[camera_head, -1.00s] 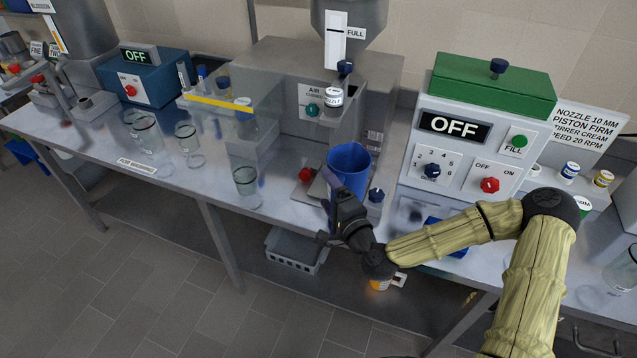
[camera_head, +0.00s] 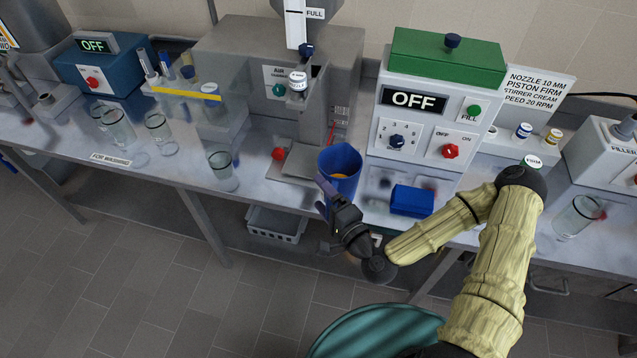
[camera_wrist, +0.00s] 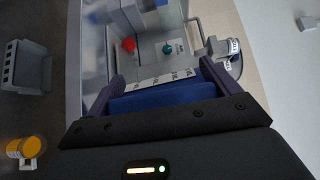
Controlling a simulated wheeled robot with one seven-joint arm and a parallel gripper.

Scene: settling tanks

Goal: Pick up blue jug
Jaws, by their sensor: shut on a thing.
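The blue jug (camera_head: 345,163) is upright at the front edge of the steel bench in the head view, with something orange-yellow visible inside its mouth. My gripper (camera_head: 326,192) is at the jug's near left side, shut on it. In the wrist view the blue jug (camera_wrist: 170,97) fills the space between the two fingers of my gripper (camera_wrist: 155,90), with a pale printed strip along its far edge. The gripper and wrist hide part of the jug's lower side. I cannot tell whether its base touches the bench.
A filling machine (camera_head: 437,95) reading OFF stands right of the jug, with a blue block (camera_head: 412,201) before it. The grey air machine (camera_head: 283,90) stands behind left. A glass beaker (camera_head: 222,170) stands left. A grey crate (camera_head: 276,224) sits below; a teal round thing (camera_head: 375,330) is in front.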

